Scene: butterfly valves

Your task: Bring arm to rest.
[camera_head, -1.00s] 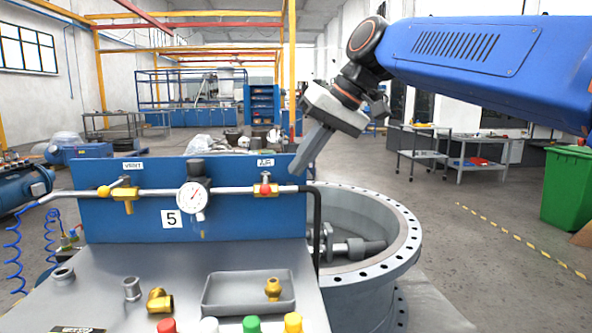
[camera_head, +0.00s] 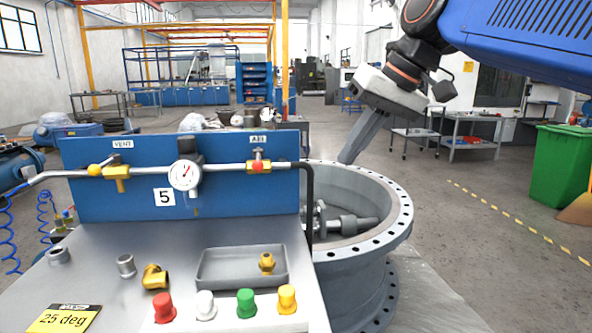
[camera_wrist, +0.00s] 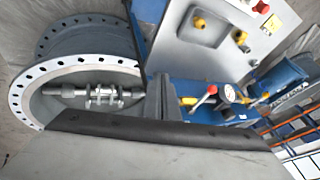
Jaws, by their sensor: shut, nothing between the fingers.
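My gripper (camera_head: 348,158) hangs from my blue arm at the upper right of the head view, pointing down and a little left. Its fingers are together, with nothing between them. It is in the air, and its tip appears in front of the far rim of the large grey flanged valve body (camera_head: 402,228). In the wrist view the closed fingers (camera_wrist: 160,92) show at the middle, with the valve body (camera_wrist: 85,66) and its inner shaft to the left.
A blue panel (camera_head: 100,205) with a gauge (camera_head: 184,175), a red AIR valve and a yellow VENT valve stands left of the valve body. Its bench holds a grey tray (camera_head: 215,277), fittings and coloured caps. A green bin (camera_head: 562,170) stands at right. Open floor lies between.

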